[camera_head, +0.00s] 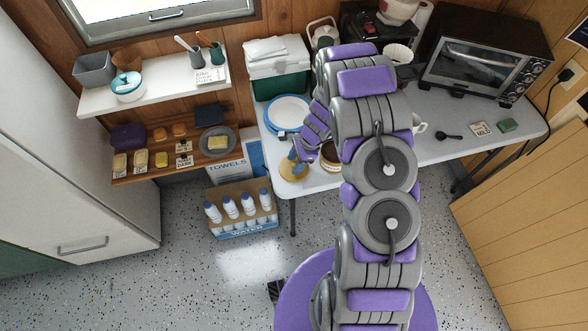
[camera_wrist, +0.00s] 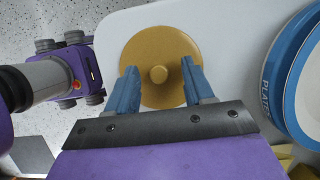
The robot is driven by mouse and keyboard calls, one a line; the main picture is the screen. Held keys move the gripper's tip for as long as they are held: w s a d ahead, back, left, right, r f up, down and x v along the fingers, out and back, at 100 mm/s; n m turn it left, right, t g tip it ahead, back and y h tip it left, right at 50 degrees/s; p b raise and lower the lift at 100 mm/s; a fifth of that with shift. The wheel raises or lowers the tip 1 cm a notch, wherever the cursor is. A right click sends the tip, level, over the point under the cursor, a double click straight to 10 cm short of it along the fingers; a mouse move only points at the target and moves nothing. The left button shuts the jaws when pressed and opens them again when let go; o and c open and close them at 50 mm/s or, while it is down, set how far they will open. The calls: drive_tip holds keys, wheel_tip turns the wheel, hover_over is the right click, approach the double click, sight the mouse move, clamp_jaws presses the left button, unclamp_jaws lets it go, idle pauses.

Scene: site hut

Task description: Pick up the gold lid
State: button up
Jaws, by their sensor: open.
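The gold lid (camera_wrist: 160,45) is a round disc with a small raised knob (camera_wrist: 159,74) in its middle. It lies flat near the edge of the white table (camera_wrist: 114,30). In the head view the lid (camera_head: 293,172) shows at the table's front left corner, partly hidden by my gripper. My gripper (camera_wrist: 160,82) is open, its two blue fingers on either side of the knob with gaps to it. In the head view my gripper (camera_head: 299,162) is over the lid. I cannot tell how far the fingertips are above the lid.
Blue-rimmed plates (camera_head: 288,116) stand just behind the lid and show at the right in the wrist view (camera_wrist: 292,75). A brown-topped container (camera_head: 329,157) is close by on the right, partly behind my arm. A crate of bottles (camera_head: 243,229) stands on the floor below left.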

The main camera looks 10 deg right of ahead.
drive_tip(key=shift+a+f, duration=0.15)
drive_tip(key=shift+a, duration=0.15)
drive_tip(key=shift+d, duration=0.45)
drive_tip(key=c, duration=0.3)
drive_tip(key=shift+d, duration=0.15)
drive_tip(key=c, duration=0.3)
drive_tip(key=shift+a, duration=0.25)
drive_tip(key=c, duration=0.3)
drive_tip(key=shift+a, duration=0.2)
clamp_jaws()
drive_tip(key=shift+d, duration=0.15)
